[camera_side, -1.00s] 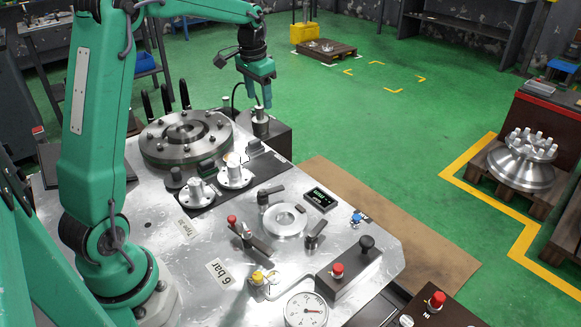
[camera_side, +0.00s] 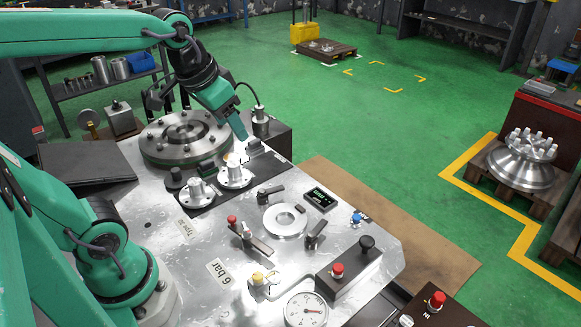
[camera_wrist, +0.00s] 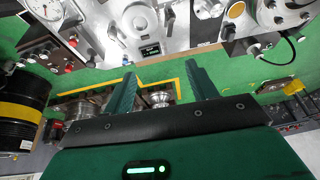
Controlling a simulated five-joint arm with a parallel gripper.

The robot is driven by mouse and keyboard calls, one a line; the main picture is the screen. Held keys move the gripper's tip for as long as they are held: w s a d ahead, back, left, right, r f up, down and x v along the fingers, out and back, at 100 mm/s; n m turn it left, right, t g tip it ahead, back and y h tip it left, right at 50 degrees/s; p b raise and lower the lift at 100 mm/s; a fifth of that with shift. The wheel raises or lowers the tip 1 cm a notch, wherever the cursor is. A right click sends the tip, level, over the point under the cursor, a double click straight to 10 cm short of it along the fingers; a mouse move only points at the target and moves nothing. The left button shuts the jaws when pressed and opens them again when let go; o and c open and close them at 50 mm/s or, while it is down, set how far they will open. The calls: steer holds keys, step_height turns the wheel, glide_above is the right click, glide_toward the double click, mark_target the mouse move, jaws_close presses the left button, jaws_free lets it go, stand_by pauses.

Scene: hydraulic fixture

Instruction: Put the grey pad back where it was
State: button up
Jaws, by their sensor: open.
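In the side view a small dark grey block (camera_side: 254,148), which I take to be the grey pad, sits at the right end of the black strip (camera_side: 208,200) on the metal bench. A darker greenish block (camera_side: 207,168) sits further left by the round flange. My gripper (camera_side: 241,132) is tilted down to the right, its tips just above and left of the grey block in the picture; I cannot tell the gap. In the wrist view my gripper (camera_wrist: 160,70) has its two green fingers wide apart with nothing between them. I cannot make out the pad surely there.
The bolted round flange (camera_side: 185,135) stands behind the strip, and two silver flanged posts (camera_side: 235,174) stand on it. A metal cylinder (camera_side: 261,122) with a cable rises on the dark box beyond. Levers, a ring (camera_side: 285,221) and a gauge (camera_side: 306,310) occupy the front.

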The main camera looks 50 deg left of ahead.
steer(key=s+d+f+t, duration=0.1)
steer(key=s+d+f, duration=0.1)
steer(key=s, duration=0.3)
steer(key=shift+s+d+f, duration=0.3)
steer(key=shift+s, duration=0.1)
